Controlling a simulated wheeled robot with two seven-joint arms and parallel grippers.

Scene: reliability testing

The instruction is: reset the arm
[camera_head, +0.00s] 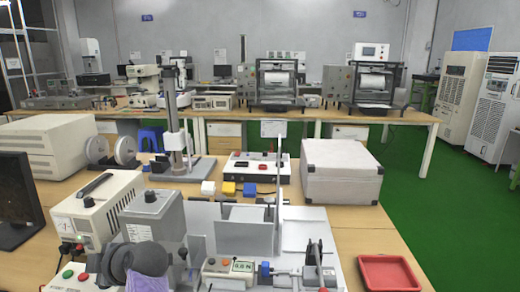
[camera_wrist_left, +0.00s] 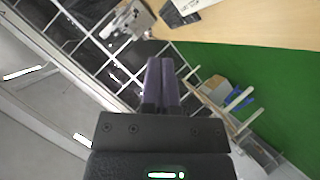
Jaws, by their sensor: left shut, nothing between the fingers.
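My left gripper (camera_wrist_left: 161,62) shows in the left wrist view, its two dark purple fingers side by side and touching, with nothing between them. Its black body fills the bottom of that view. Beyond the fingers are a white grid-like frame, green floor and a tabletop corner, all apart from the fingers. My right gripper is in neither view.
Green floor (camera_head: 450,210) lies open at right.

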